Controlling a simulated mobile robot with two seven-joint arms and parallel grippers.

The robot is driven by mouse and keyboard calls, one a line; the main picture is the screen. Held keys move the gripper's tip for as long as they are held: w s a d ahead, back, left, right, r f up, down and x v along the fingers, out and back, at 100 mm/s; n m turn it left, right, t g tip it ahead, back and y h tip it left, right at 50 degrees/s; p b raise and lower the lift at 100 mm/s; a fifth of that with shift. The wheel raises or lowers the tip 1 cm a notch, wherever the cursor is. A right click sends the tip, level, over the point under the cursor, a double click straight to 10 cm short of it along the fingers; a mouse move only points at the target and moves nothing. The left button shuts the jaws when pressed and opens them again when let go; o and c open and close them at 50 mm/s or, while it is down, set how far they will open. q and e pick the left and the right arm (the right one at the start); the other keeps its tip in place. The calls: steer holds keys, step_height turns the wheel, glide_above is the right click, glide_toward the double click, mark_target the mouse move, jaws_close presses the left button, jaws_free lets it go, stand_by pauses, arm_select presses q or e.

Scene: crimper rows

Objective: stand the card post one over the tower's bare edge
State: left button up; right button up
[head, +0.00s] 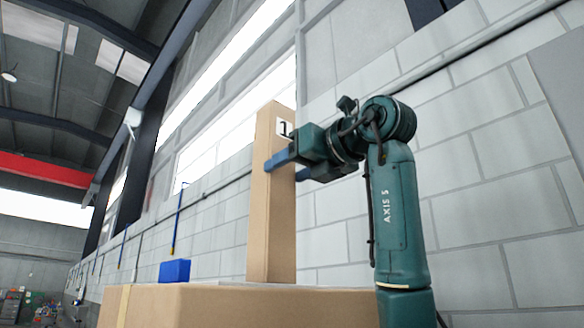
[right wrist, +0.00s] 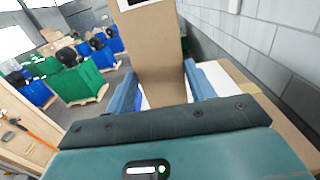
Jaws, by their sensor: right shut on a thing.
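The card post one (head: 268,210) is a tall, narrow tan cardboard post with a white label marked 1 near its top. It stands about upright in the head view. My right gripper (head: 283,166) is shut on its upper part, with a blue finger on each side. In the right wrist view the post (right wrist: 152,62) fills the space between the fingers. The tower's top box (head: 250,308) is tan cardboard below the post. The post's foot meets the box's top line; I cannot tell whether it rests there or hangs behind it. My left gripper is not in view.
A small blue block (head: 175,271) shows at the top line of the box, left of the post. A grey block wall (head: 480,190) runs close behind and to the right. The right wrist view shows green bins (right wrist: 78,82) and blue bins on pallets far off.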

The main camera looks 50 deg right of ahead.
steer(key=shift+f, duration=0.15)
steer(key=o, duration=1.1)
steer(key=shift+c, duration=0.2)
steer(key=shift+s, duration=0.25)
steer(key=s+a+b, duration=0.1)
steer(key=s+b, duration=0.1)
steer(key=s, duration=0.9)
steer(key=shift+s+a, duration=0.15)
steer(key=shift+s, duration=0.05)
